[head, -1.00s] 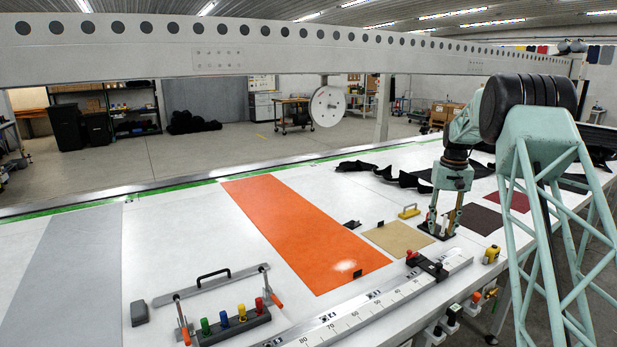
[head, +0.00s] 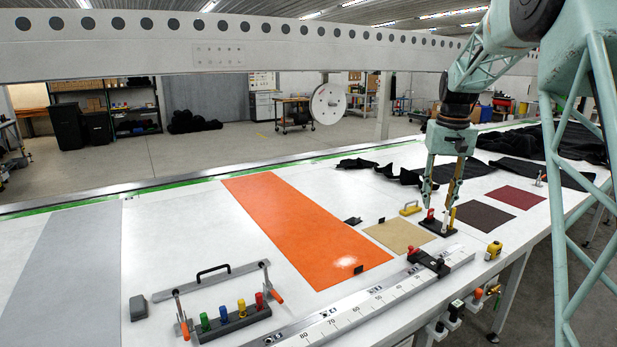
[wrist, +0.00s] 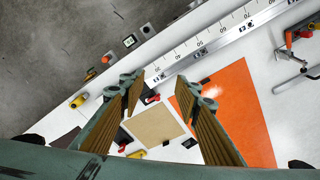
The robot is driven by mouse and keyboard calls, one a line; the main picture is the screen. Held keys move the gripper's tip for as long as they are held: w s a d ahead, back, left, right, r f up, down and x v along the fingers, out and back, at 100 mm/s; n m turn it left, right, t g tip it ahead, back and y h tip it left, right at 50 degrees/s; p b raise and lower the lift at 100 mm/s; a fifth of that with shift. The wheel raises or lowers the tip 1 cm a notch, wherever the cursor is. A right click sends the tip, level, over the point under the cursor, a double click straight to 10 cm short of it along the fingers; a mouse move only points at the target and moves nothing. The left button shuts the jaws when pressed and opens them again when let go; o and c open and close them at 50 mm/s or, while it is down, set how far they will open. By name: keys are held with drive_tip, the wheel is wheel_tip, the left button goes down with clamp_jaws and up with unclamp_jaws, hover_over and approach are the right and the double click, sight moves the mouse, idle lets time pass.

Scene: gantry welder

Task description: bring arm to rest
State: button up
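My arm reaches over the right part of the white table (head: 120,280). The fingers are open and empty. Whether a fingertip touches the pegs cannot be told from the head view.
An orange sheet (head: 300,230) lies mid-table, beside a tan square (head: 398,236). A long ruler rail (head: 350,312) runs along the front edge. A clamp bar (head: 220,278) and a rack of coloured pegs (head: 232,322) stand at front left. Crumpled black fabric (head: 520,140) lies behind.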

drive_tip(key=s+a+r+b, duration=0.1)
drive_tip(key=s+a+r, duration=0.25)
drive_tip(key=s, duration=0.65)
drive_tip(key=s+a+r+n+t+b, duration=0.1)
drive_tip(key=s+a+r, duration=0.3)
drive_tip(key=s, duration=0.5)
drive_tip(key=s+a+r+b, duration=0.2)
drive_tip(key=s+a, duration=0.3)
drive_tip(key=s, duration=0.5)
drive_tip(key=s+a+f+b, duration=0.1)
drive_tip(key=s+a+f, duration=0.1)
drive_tip(key=s, duration=0.8)
drive_tip(key=s+a+f+t+b, duration=0.1)
drive_tip(key=s+f, duration=0.3)
drive_tip(key=s, duration=0.6)
drive_tip(key=s+a+f+n+b, duration=0.1)
drive_tip(key=s+a+f, duration=0.2)
drive_tip(key=s, duration=0.7)
drive_tip(key=shift+s+f+t, duration=0.2)
drive_tip(key=shift+f+t, duration=0.2)
drive_tip(key=shift+f, duration=0.2)
drive_tip(key=shift+w+r, duration=0.1)
drive_tip(key=shift+c, duration=0.5)
